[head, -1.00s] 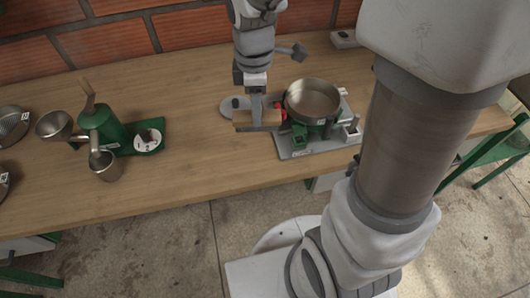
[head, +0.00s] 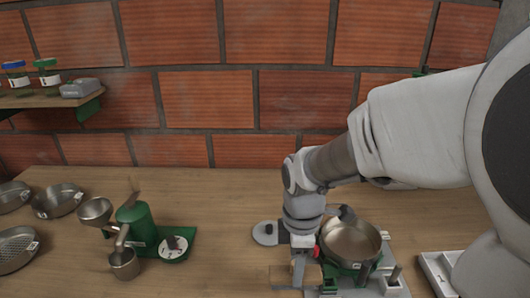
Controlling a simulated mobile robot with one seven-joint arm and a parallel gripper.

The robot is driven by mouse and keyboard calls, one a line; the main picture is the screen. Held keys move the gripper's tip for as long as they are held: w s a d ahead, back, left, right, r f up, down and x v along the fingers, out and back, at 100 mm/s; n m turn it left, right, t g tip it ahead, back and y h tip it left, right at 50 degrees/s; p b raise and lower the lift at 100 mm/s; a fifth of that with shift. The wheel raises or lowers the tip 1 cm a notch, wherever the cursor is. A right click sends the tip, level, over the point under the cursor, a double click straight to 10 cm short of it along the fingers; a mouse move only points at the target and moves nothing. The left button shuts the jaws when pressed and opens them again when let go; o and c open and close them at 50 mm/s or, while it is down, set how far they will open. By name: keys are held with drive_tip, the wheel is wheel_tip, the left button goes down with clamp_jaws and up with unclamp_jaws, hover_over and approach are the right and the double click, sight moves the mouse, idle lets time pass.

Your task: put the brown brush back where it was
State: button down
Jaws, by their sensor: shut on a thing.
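The brown brush (head: 282,276) is a light brown block low in the head view, just left of the green-based machine with a metal pan (head: 350,241). My gripper (head: 298,266) points down and is shut on the brush. The fingers partly cover it. I cannot tell whether the brush touches the table or hangs just above it.
A round grey plate (head: 266,233) with a black knob lies behind the brush. A green grinder (head: 138,222) with metal cups stands left. Metal pans (head: 57,200) sit at the far left. A white tray (head: 440,272) is at right. A wall shelf (head: 40,98) holds jars. Table between grinder and brush is clear.

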drive_tip(key=shift+w+a+f+b, duration=0.3)
drive_tip(key=shift+w+a+f, duration=0.25)
drive_tip(key=shift+f, duration=0.6)
drive_tip(key=shift+w+a+f+b, duration=0.35)
drive_tip(key=shift+a+f, duration=0.35)
drive_tip(key=shift+f, duration=0.4)
drive_tip(key=shift+w+a+f+b, duration=0.3)
drive_tip(key=shift+w+a+f, duration=0.25)
drive_tip(key=shift+f, duration=0.6)
drive_tip(key=shift+s+a+f, duration=0.1)
drive_tip(key=shift+c, duration=1.7)
unclamp_jaws()
wheel_tip(320, 180, up, 12)
drive_tip(key=p, duration=0.3)
drive_tip(key=s+d+r+m+t, duration=0.2)
drive_tip(key=s+d+r+m, duration=0.2)
drive_tip(key=m, duration=0.4)
drive_tip(key=s+d+r+m+t, duration=0.3)
drive_tip(key=s+d+m, duration=0.3)
drive_tip(key=s+m, duration=0.2)
drive_tip(key=shift+s+d+r+m+t, duration=0.2)
drive_tip(key=shift+d+r+m+t, duration=0.1)
drive_tip(key=shift+r+m, duration=0.55)
